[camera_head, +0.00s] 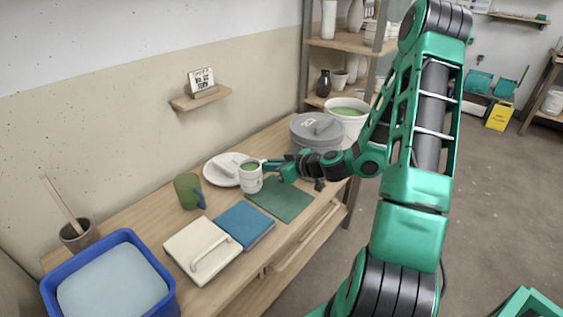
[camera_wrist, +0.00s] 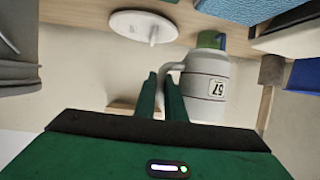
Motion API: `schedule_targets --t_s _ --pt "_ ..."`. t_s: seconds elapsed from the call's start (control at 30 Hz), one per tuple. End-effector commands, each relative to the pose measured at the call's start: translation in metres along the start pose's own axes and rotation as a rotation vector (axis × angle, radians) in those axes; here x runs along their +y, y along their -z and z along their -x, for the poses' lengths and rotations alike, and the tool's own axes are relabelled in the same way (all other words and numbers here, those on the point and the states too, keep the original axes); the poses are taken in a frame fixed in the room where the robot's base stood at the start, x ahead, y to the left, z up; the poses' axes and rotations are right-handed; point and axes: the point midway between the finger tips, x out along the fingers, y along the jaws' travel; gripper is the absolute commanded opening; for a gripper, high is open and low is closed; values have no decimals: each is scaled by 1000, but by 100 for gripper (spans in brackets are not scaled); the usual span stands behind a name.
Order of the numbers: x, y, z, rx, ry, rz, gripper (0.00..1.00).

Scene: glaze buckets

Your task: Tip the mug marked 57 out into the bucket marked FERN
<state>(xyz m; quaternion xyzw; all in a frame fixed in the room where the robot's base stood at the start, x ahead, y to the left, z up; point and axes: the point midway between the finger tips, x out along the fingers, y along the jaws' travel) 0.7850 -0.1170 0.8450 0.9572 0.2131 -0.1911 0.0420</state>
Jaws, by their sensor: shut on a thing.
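The mug marked 57 (camera_head: 250,180) is white with green glaze inside, and looks upright over the bench. Its 57 label shows in the wrist view (camera_wrist: 205,103). My gripper (camera_head: 266,166) is shut on the mug's handle; its fingers also show in the wrist view (camera_wrist: 161,88). A white bucket (camera_head: 351,127) with green glaze inside stands open at the bench's far end, well right of the mug. I cannot read a FERN mark on it. A grey bucket (camera_head: 317,138) with a lid on stands in front of it, its lid mark too small to read.
A round white lid (camera_head: 219,178) lies behind the mug. A green mug (camera_head: 187,190), a blue slab (camera_head: 244,224), a cream slab with a handle (camera_head: 190,240) and a blue tub (camera_head: 165,296) stand left. A green mat (camera_head: 285,203) lies bare. A small card (camera_head: 201,80) stands on a wall shelf.

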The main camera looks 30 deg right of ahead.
Motion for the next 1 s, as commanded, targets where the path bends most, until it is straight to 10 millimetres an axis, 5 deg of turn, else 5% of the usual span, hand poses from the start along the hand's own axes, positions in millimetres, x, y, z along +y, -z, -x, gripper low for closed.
schedule_targets --t_s 0.5,1.0 --pt "-24 81 -36 5 -114 -42 0" --pt "-24 92 -37 3 -134 -55 0"
